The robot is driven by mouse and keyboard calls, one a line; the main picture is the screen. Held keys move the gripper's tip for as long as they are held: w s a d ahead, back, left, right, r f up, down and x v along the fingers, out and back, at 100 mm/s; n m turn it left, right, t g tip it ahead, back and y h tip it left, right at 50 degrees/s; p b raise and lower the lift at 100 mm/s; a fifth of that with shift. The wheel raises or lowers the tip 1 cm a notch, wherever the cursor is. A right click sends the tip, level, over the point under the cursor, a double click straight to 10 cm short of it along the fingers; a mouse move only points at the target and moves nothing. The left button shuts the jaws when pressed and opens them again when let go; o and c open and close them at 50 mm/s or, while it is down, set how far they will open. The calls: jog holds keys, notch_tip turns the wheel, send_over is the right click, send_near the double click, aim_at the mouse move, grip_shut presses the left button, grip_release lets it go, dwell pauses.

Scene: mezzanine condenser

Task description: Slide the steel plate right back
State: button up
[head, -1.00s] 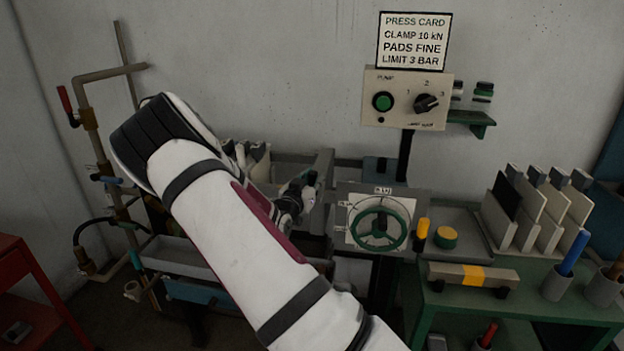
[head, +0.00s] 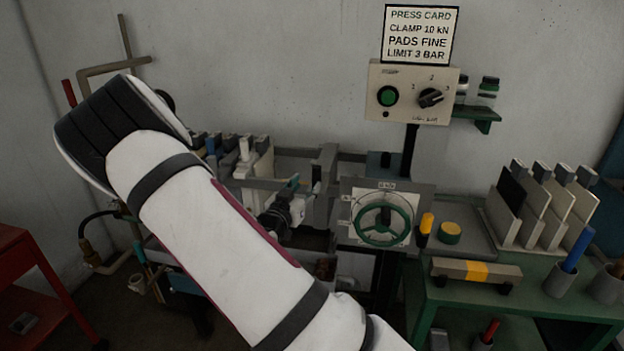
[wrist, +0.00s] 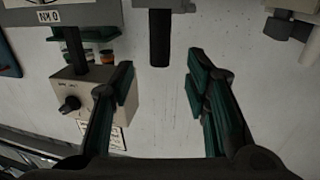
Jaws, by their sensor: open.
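The steel plate (head: 325,180) appears to be the grey upright plate on the press rails, left of the handwheel (head: 382,224). My gripper (head: 293,184) is just left of it, partly hidden behind my arm. In the wrist view my gripper (wrist: 160,72) is open and empty, with its two green-faced fingers apart. A dark cylindrical grip (wrist: 160,40) hangs from a grey block at the top of that view, lined up between the fingers, beyond their tips. I cannot tell whether it belongs to the steel plate.
Several pale filter plates (head: 258,155) stand at the left of the press. A control box (head: 409,94) with a green button and knob is above; it also shows in the wrist view (wrist: 80,98). A green bench (head: 470,310) with racked plates stands right. A red cart (head: 30,265) stands left.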

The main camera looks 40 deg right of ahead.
jog(key=v, duration=0.3)
jog(key=shift+s+a, duration=0.1)
jog(key=shift+a, duration=0.1)
dwell(0.4)
